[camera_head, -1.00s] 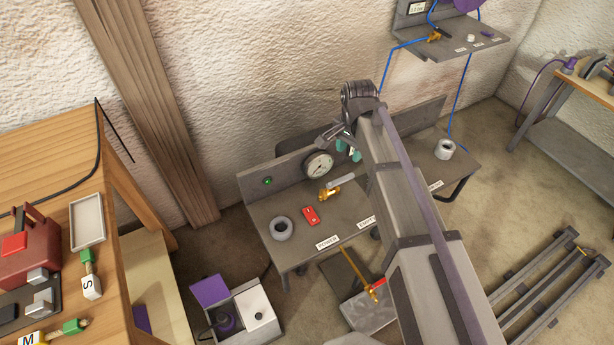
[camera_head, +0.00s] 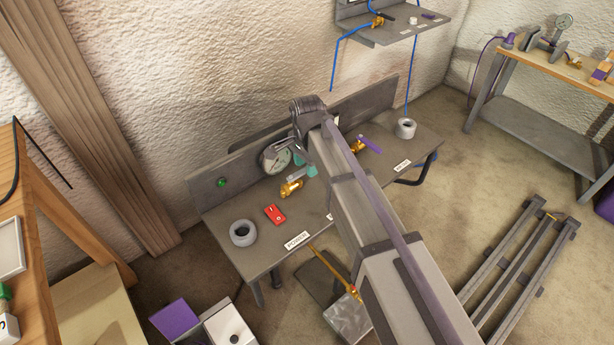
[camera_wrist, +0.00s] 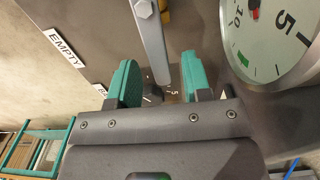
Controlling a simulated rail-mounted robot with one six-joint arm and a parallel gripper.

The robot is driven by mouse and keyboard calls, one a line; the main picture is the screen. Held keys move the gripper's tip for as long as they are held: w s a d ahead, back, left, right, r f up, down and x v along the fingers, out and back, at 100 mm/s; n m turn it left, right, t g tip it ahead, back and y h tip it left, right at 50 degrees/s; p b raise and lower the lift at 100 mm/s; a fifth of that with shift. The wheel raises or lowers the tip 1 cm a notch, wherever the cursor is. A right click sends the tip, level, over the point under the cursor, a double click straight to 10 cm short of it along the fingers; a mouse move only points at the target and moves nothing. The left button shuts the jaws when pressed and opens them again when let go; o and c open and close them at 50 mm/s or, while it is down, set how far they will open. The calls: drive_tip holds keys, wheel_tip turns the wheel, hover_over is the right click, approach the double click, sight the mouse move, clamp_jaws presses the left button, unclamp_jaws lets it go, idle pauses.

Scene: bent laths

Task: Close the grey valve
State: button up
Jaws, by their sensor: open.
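The grey valve is a brass valve body (camera_head: 291,188) with a flat grey lever (camera_head: 308,171), on the grey bench in the head view. In the wrist view its lever (camera_wrist: 150,42) comes down from the top edge, and its end lies between my fingers in the picture. My gripper (camera_wrist: 157,80) is open, with one teal finger on each side of the lever. I see no clear contact, and cannot tell how deep the lever sits between the fingers. In the head view my arm hides part of the bench, and my gripper shows only partly.
A round gauge (camera_head: 275,157) stands close behind the valve and beside my gripper in the wrist view (camera_wrist: 270,40).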

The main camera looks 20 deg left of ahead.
clamp_jaws()
idle(0.4)
